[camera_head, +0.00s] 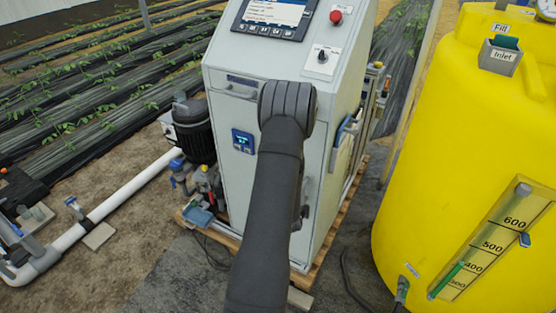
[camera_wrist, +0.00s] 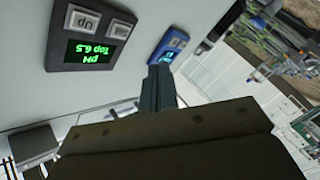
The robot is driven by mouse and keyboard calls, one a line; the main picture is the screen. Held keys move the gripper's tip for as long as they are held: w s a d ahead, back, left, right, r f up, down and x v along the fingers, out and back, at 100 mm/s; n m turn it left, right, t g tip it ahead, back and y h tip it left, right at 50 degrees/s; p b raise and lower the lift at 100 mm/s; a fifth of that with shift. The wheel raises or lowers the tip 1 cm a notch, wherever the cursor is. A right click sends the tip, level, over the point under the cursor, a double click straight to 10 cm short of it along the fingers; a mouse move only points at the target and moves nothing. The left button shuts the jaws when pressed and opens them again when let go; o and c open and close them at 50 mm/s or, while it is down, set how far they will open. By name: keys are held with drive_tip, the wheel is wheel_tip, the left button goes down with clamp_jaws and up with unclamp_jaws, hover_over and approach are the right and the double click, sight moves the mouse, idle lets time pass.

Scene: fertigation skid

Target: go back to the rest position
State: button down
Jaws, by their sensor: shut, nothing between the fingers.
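My arm reaches up across the front of the grey control cabinet (camera_head: 245,100) in the head view, and its upper part covers part of the cabinet's front. My gripper is hidden there behind my arm. In the wrist view my gripper (camera_wrist: 160,75) shows as two dark fingers pressed together, with nothing between them. It is close to the light cabinet face. A dark pH display (camera_wrist: 92,45) with green text "pH Top 6.5" and push buttons, one marked "Up", is left of the fingers. A blue-framed display (camera_wrist: 169,47) is just beyond the fingertips; contact cannot be told.
A touch screen (camera_head: 275,17), red button (camera_head: 336,16) and knob (camera_head: 322,58) are on the cabinet's upper part. A yellow tank (camera_head: 425,140) stands at right. A dark pump (camera_head: 193,130) and white pipe (camera_head: 125,199) are at left.

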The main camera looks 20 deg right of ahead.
drive_tip(key=s+a, duration=0.2)
drive_tip(key=shift+s+a, duration=0.35)
idle(0.4)
